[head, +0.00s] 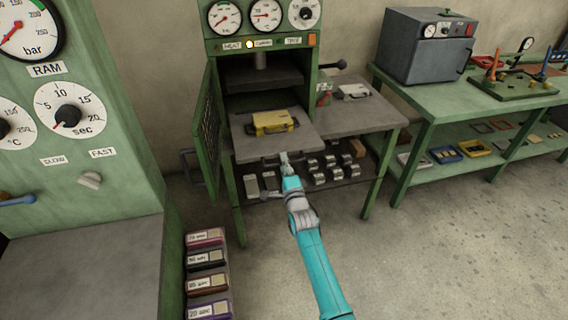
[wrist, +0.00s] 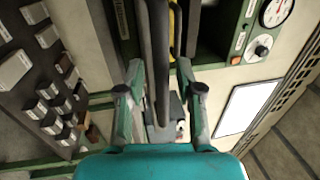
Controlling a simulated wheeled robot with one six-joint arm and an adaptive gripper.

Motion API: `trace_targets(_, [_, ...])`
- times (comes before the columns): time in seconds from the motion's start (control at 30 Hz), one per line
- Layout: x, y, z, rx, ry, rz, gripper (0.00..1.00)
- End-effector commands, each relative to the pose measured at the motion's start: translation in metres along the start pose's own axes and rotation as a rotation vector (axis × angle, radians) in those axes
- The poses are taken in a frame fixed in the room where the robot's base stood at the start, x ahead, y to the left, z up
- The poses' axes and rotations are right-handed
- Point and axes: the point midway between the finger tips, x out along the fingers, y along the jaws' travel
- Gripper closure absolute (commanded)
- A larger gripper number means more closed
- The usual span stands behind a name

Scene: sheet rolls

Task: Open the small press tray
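The small press (head: 312,80) is green, with its door (head: 207,130) swung open at the left. Its grey flat tray (head: 245,148) sticks out in front of the chamber and carries a yellow mould (head: 272,122). My gripper (head: 284,160) is at the front edge of the tray, by its handle bar (head: 262,160). In the wrist view, my gripper (wrist: 160,78) has its two fingers apart, one on each side of the dark bar (wrist: 148,60). Gaps show beside the bar; the exact contact at the tips is unclear.
Several metal blocks (head: 318,170) lie on the shelf below the tray. A side table (head: 365,118) adjoins the press at the right. A larger press (head: 95,120) stands at the left, with a stack of labelled boxes (head: 207,275) near it. The floor (head: 430,250) at the right is clear.

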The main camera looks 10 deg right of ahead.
Motion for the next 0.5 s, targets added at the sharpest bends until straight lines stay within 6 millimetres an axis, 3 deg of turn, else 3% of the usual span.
trace_targets(0.33, [-0.003, -0.001, 0.0, 0.0, 0.0, -0.002, 0.61])
trace_targets(0.5, [-0.02, 0.0, 0.0, 0.0, 0.0, -0.001, 0.61])
